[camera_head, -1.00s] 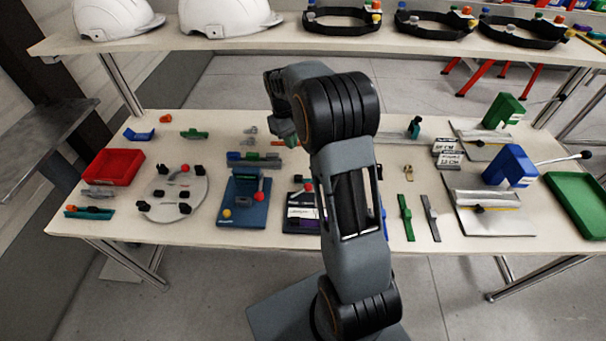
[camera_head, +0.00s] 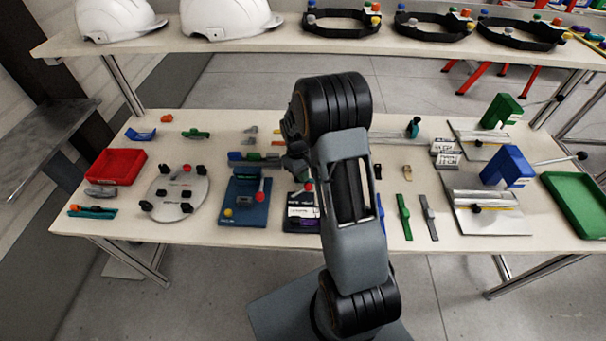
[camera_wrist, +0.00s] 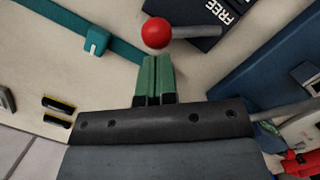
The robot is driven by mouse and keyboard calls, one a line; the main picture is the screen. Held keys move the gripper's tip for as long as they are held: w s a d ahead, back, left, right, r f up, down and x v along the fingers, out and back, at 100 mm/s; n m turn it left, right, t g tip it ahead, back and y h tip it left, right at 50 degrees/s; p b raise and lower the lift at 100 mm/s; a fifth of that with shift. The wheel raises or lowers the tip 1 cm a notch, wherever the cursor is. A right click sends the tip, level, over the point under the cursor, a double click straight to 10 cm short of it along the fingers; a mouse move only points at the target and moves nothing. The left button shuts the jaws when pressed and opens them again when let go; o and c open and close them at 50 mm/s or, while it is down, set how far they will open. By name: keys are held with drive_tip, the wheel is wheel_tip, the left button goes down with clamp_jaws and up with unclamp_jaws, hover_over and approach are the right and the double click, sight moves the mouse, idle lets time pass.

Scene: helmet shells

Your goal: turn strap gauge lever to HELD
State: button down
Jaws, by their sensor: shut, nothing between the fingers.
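The strap gauge (camera_head: 303,212) is a dark block with a pale and purple face, in the middle of the bench. My arm partly covers its right side in the head view. Its lever has a red ball (camera_wrist: 156,32) and a grey rod (camera_wrist: 198,32). The word FREE shows on the dark block (camera_wrist: 215,12) beside the rod in the wrist view; no HELD mark is legible. My gripper (camera_wrist: 156,60) has green fingers, shut and empty. Their tips appear just below the red ball in that view; I cannot tell whether they touch.
A blue fixture (camera_head: 243,205) with its own red-tipped lever stands left of the gauge. A round grey plate (camera_head: 174,205) lies farther left. Green and grey straps (camera_head: 404,216) lie to the right. A teal strap (camera_wrist: 70,18) crosses the wrist view's upper left.

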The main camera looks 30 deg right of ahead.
drive_tip(key=shift+s, duration=0.15)
drive_tip(key=shift+s+d+f+m+b, duration=0.1)
drive_tip(key=shift+s+f+m+b, duration=0.05)
drive_tip(key=shift+s+m, duration=0.25)
drive_tip(key=shift+s+d+f+m+b, duration=0.1)
drive_tip(key=shift+s+f+m+b, duration=0.05)
drive_tip(key=shift+s+m, duration=0.2)
drive_tip(key=shift+s, duration=0.1)
drive_tip(key=w, duration=0.1)
drive_tip(key=w+r+p, duration=0.1)
drive_tip(key=w+r, duration=0.1)
drive_tip(key=w, duration=0.1)
drive_tip(key=shift+w+a+r+p, duration=0.1)
drive_tip(key=shift+a+r+p, duration=0.15)
drive_tip(key=shift+a+p, duration=0.1)
wheel_tip(320, 180, up, 9)
drive_tip(key=w+b, duration=0.2)
drive_tip(key=s+a+r+t, duration=0.3)
drive_tip(key=s+a+r, duration=0.2)
drive_tip(key=s, duration=0.4)
drive_tip(key=s+a+r+m+t, duration=0.1)
drive_tip(key=s+a+r+t, duration=0.2)
drive_tip(key=s, duration=0.7)
drive_tip(key=shift+a+r, duration=0.85)
drive_tip(key=shift+r, duration=0.1)
